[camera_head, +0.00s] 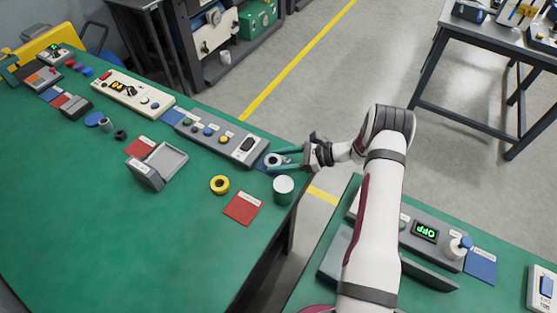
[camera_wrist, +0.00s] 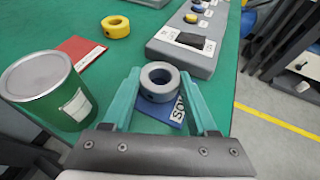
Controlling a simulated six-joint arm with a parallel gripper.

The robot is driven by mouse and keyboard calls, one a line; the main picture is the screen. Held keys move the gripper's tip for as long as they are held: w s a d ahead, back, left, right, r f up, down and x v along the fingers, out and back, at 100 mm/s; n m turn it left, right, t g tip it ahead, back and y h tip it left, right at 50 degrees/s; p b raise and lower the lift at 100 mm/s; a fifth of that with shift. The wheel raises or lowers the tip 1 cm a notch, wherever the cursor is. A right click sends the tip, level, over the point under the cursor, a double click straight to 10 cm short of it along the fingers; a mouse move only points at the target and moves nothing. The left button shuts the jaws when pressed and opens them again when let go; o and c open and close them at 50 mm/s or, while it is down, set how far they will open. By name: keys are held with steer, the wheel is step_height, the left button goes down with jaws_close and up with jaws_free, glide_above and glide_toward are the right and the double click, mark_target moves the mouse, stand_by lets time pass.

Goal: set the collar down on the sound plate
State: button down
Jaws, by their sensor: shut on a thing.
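The grey collar (camera_wrist: 160,92) is upright between the green fingers of my gripper (camera_wrist: 159,76), which is shut on it. In the head view the collar (camera_head: 273,160) and my gripper (camera_head: 280,160) are at the right edge of the green bench. The blue sound plate (camera_wrist: 165,112) lies under the collar, its white label partly readable and partly covered by the right finger. The collar overlaps the plate in view; I cannot tell whether it touches it or hangs just above.
A green can with a pale lid (camera_head: 284,188) stands close beside the gripper. A yellow collar (camera_head: 219,185) and a red plate (camera_head: 243,208) lie nearby. A grey panel with buttons (camera_head: 221,137) is just beyond. Bare bench lies toward the front.

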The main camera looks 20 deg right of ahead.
steer(key=shift+f, duration=0.25)
steer(key=shift+c, duration=0.9)
jaws_free()
